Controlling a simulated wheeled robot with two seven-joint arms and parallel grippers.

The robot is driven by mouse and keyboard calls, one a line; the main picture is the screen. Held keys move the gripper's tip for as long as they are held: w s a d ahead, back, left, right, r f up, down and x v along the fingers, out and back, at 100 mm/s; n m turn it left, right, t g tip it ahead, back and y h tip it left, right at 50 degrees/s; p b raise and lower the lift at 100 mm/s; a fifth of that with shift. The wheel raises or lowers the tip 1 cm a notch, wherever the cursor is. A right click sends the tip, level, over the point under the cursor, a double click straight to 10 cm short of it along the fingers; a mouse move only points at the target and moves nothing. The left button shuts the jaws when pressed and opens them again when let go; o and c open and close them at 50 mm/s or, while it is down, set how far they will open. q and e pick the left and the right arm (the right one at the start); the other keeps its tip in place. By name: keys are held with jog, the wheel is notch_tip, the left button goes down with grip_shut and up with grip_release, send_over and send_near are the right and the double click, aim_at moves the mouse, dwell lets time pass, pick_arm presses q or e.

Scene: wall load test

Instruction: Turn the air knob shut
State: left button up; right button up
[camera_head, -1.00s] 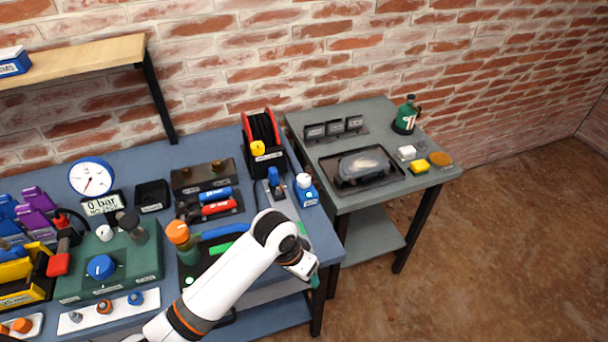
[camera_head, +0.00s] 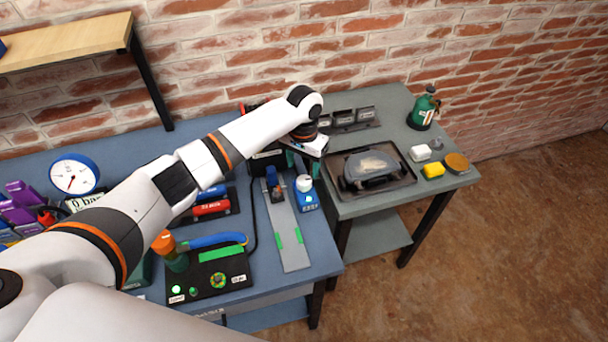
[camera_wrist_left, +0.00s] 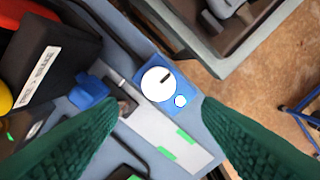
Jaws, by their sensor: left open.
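A white round knob (camera_head: 304,183) with a dark pointer line sits on a small blue box (camera_head: 307,201) at the right end of the blue bench. I take it for the air knob; the box's label is too small to read. In the left wrist view the knob (camera_wrist_left: 158,84) shows from above, its line pointing to the upper right. My left gripper (camera_head: 303,163) is open above and just behind the box in the head view. In the wrist view its green fingers (camera_wrist_left: 160,108) stand apart on either side of the knob, touching nothing visible. My right gripper is out of view.
A grey strip with green marks (camera_head: 287,235) and a blue clamp lies left of the box. A black reel stand (camera_wrist_left: 45,55) is close by. A grey side table (camera_head: 385,110) with a tray stands to the right. A pressure gauge (camera_head: 75,174) is at far left.

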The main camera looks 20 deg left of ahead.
aim_at(304, 180)
pick_arm(q)
jog(key=f, duration=0.4)
jog(key=shift+w, duration=0.4)
notch_tip(304, 180, down, 3)
jog(key=shift+r+p, duration=0.15)
jog(key=shift+p, duration=0.15)
jog(key=shift+f, duration=0.2)
jog(key=c, duration=0.9)
jog(key=shift+c, duration=0.4)
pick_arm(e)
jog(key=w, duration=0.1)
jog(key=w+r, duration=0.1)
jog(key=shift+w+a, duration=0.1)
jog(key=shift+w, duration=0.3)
